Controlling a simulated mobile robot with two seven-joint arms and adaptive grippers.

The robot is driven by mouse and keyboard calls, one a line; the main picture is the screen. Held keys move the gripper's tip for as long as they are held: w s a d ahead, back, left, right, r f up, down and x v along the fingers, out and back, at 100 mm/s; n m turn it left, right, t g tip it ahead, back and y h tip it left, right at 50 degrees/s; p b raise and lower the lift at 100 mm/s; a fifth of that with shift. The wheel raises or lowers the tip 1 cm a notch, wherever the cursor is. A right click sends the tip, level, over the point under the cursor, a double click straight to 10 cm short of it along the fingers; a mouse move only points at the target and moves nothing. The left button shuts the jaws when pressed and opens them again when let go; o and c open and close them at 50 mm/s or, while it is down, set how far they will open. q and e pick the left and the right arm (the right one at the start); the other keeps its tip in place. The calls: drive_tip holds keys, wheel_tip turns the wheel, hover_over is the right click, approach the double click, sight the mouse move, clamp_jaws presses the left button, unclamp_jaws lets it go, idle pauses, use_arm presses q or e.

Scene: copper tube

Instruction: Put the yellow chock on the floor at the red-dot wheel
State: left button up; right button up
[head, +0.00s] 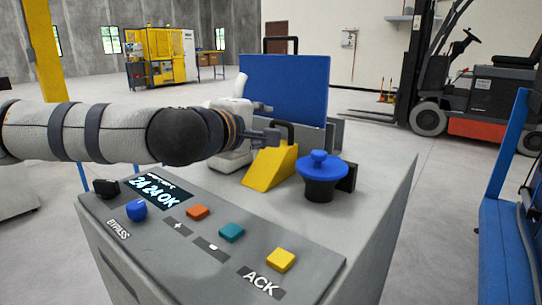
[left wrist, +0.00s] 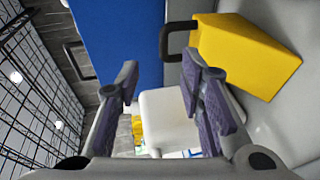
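The yellow chock (head: 270,166), a wedge with a dark loop handle (head: 284,128), stands on the grey console top (head: 377,188). My left gripper (head: 266,122) reaches in from the left at handle height, beside the chock. In the left wrist view its fingers (left wrist: 160,74) are spread with nothing gripped. There the chock (left wrist: 245,55) and its handle (left wrist: 168,42) lie right of and beyond the fingers. My right gripper is not in view. A forklift (head: 480,85) stands at the back right with dark wheels (head: 428,118); I can make out no red dot on them.
A blue panel (head: 284,88) stands behind the chock. A blue knob on a dark base (head: 320,178) is just right of it. Buttons (head: 232,232) line the console front. A blue frame (head: 505,230) stands at right. Open floor (head: 445,170) lies between console and forklift.

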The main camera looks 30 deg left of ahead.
sight(281, 122)
use_arm(q)
drive_tip(key=x, duration=0.3)
drive_tip(key=b+x, duration=0.1)
drive_tip(key=x, duration=0.3)
drive_tip(key=f+x, duration=0.1)
drive_tip(key=x, duration=0.2)
drive_tip(key=shift+w+d+b, duration=0.1)
drive_tip(key=shift+b, duration=0.25)
drive_tip(key=shift+w, duration=0.3)
drive_tip(key=shift+r, duration=0.15)
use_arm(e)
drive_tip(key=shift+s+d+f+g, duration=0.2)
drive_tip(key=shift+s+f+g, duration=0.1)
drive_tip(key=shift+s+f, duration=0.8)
use_arm(q)
clamp_jaws()
drive_tip(key=shift+r, duration=0.1)
